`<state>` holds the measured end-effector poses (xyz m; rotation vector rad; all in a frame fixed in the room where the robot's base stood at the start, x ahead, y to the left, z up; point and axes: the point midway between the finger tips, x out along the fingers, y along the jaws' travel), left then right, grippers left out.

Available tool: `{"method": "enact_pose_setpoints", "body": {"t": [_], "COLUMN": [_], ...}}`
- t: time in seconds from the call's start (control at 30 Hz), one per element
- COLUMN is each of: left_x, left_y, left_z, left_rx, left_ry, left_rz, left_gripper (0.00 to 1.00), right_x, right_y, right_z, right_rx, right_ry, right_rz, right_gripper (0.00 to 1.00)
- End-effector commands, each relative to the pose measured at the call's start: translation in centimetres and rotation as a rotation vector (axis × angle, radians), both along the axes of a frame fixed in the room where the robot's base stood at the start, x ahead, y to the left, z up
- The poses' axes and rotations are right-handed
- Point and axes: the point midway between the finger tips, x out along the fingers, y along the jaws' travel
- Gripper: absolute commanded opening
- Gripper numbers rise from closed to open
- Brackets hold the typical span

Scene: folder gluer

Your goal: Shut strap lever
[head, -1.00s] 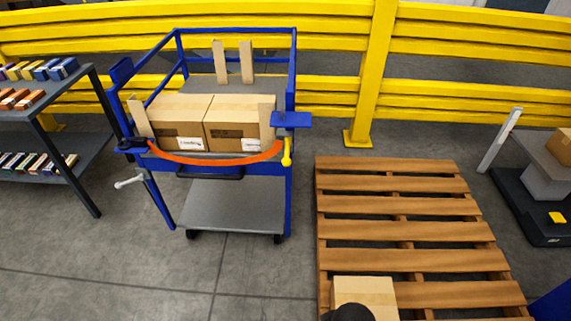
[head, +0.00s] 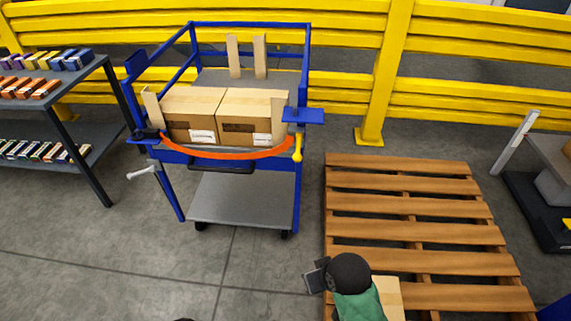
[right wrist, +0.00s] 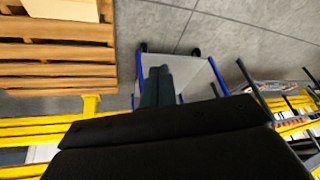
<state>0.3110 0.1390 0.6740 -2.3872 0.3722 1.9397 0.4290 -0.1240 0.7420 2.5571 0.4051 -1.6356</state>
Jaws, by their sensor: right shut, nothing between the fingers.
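An orange strap (head: 225,153) hangs in a shallow curve across the front of a blue cart (head: 305,75), in front of two cardboard boxes (head: 238,118). A yellow lever (head: 297,148) sits at the strap's right end, on the cart's front right post, and points roughly up and down. A dark buckle (head: 148,135) is at its left end. My right gripper (head: 315,280) is in front of the cart, low in the head view, apart from the strap and lever. In the right wrist view its fingers (right wrist: 157,82) are shut and empty. My left gripper is not in view.
A wooden pallet (head: 400,210) lies right of the cart, with a box (head: 390,296) on it partly hidden by my right arm. A shelf (head: 85,130) of small boxes stands left. Yellow guard rails (head: 450,55) run behind. Grey floor in front of the cart is clear.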

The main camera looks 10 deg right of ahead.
Motion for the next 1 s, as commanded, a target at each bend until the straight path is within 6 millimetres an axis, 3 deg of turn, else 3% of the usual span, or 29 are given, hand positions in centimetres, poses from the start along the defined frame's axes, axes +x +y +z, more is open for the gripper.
{"method": "enact_pose_setpoints", "body": {"t": [0.2,0.57,1.0], "left_x": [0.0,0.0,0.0], "left_y": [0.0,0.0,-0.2], "left_z": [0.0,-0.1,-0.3], "left_rx": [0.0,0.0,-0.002], "left_ry": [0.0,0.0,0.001], "left_rz": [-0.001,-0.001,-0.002], "left_gripper": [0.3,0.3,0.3], "right_x": [5.1,13.0,23.6], "right_y": [2.7,6.8,11.1], "right_z": [2.7,5.1,6.4], "right_rx": [0.001,-0.112,-0.503], "right_ry": [-0.084,-0.192,-0.365], "right_rz": [0.05,0.107,0.146], "right_gripper": [0.0,0.0,0.0]}}
